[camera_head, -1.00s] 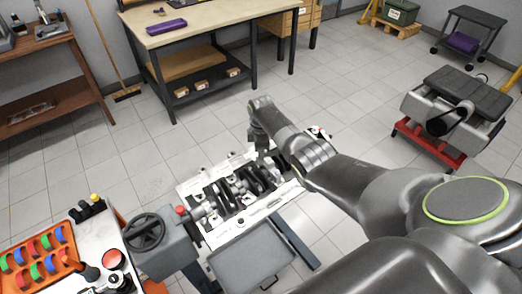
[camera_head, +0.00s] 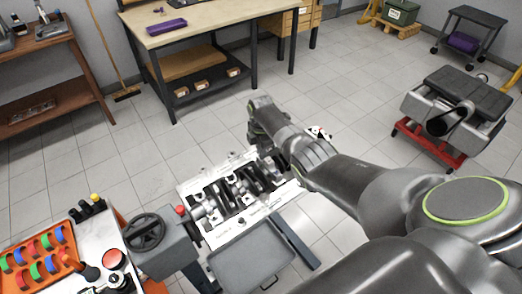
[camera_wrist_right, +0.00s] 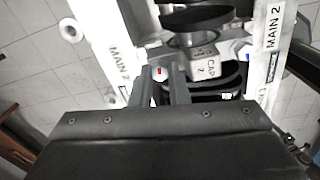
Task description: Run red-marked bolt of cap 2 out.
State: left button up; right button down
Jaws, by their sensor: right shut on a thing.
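The engine block (camera_head: 222,222) is on the stand, its crankshaft and bearing caps facing up. In the right wrist view, cap 2 (camera_wrist_right: 205,66) is a pale grey block labelled "CAP 2" beside the crankshaft. The red-marked bolt (camera_wrist_right: 160,71) stands at the left of the cap and shows a red stripe on its light head. My right gripper (camera_wrist_right: 163,80) is shut on this bolt, with a finger on either side of the head. In the head view my right arm reaches over the block and its fingertips are hidden. My left gripper is not in view.
A grey tray (camera_head: 252,262) is at the block's near side, and a handwheel (camera_head: 144,232) is at its left. An orange rack (camera_head: 40,262) of coloured rings is at the lower left. White "MAIN 2" edges (camera_wrist_right: 268,45) flank the cap. A workbench (camera_head: 215,20) stands behind.

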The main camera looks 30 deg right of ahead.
jog(key=shift+s+a+f, duration=0.1)
jog(key=shift+s+f, duration=0.2)
jog(key=shift+f, duration=0.1)
jog(key=c, duration=1.6)
grip_release()
jog(key=shift+c, duration=0.2)
jog(key=shift+w+r, duration=0.1)
jog(key=shift+w, duration=0.05)
jog(key=shift+w+r, duration=0.1)
jog(key=shift+r, duration=0.45)
notch_tip(320, 180, up, 16)
jog(key=b, duration=0.2)
jog(key=shift+r, duration=0.2)
jog(key=shift+f, duration=0.1)
